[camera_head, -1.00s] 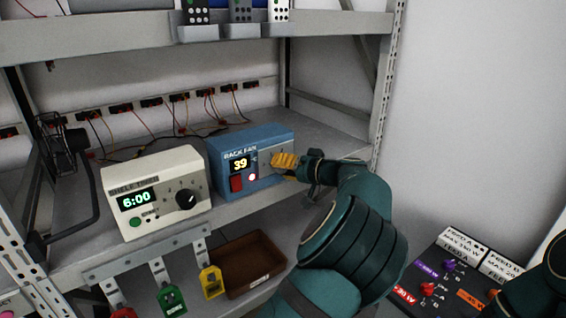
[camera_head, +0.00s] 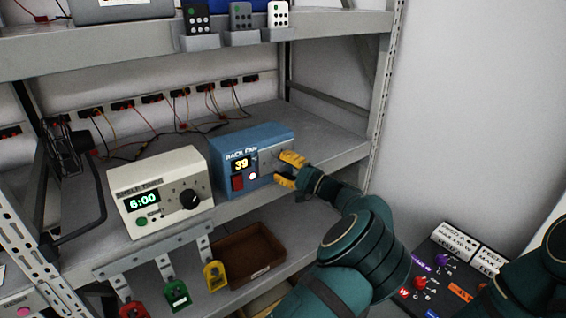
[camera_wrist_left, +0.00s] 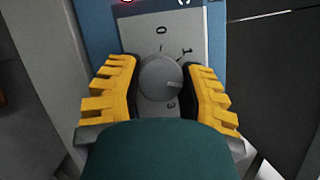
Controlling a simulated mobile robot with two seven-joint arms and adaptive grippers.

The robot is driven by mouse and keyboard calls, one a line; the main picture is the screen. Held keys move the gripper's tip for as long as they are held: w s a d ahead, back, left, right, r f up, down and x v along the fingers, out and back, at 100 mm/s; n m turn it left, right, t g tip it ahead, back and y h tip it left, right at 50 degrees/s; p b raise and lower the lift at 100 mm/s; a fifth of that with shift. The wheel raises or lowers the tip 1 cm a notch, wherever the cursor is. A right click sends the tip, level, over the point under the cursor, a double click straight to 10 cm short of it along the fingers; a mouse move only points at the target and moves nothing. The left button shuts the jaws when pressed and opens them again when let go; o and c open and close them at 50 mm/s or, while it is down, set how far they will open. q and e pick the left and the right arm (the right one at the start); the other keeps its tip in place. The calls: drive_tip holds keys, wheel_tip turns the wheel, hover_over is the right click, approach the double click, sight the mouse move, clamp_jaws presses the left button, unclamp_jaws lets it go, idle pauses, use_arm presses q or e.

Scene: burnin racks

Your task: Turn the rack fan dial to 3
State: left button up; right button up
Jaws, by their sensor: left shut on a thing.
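The blue rack fan box (camera_head: 225,150) stands on the middle shelf, its display reading 39, with a red switch and a lit lamp. Its grey round dial (camera_wrist_left: 160,78) is seen close up in the left wrist view. The dial's pale mark points right and slightly down, between the printed 1 and 3; no 2 is visible there. My left gripper (camera_head: 287,171) is at the box's front, its yellow fingers on either side of the dial. It also shows in the left wrist view (camera_wrist_left: 161,90), shut on the dial. In the head view the fingers hide part of the dial.
A cream shelf timer (camera_head: 160,190) reading 6:00, with a black knob, stands left of the box. Below are a brown tray (camera_head: 250,254) and hanging coloured tags (camera_head: 176,294). A dark control panel (camera_head: 440,275) is at lower right. A shelf upright (camera_head: 383,90) stands right of the gripper.

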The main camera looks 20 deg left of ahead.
use_arm(q)
drive_tip(key=m+t+p, duration=0.1)
drive_tip(key=m, duration=0.2)
drive_tip(key=m+t+p, duration=0.1)
drive_tip(key=m+t, duration=0.1)
drive_tip(key=m, duration=0.1)
drive_tip(key=shift+s+a+m+y+p, duration=0.1)
drive_tip(key=shift+m+y+p, duration=0.25)
drive_tip(key=shift+m+y, duration=0.05)
drive_tip(key=shift+m+t+h+p, duration=0.15)
drive_tip(key=shift+m+t+p, duration=0.7)
drive_tip(key=shift+m, duration=1)
drive_tip(key=shift+m+t+h+p, duration=0.15)
drive_tip(key=shift+m+t+p, duration=0.65)
drive_tip(key=shift+m, duration=1.05)
drive_tip(key=shift+t, duration=0.35)
drive_tip(key=o, duration=1.2)
drive_tip(key=v, duration=1.2)
drive_tip(key=shift+r, duration=0.15)
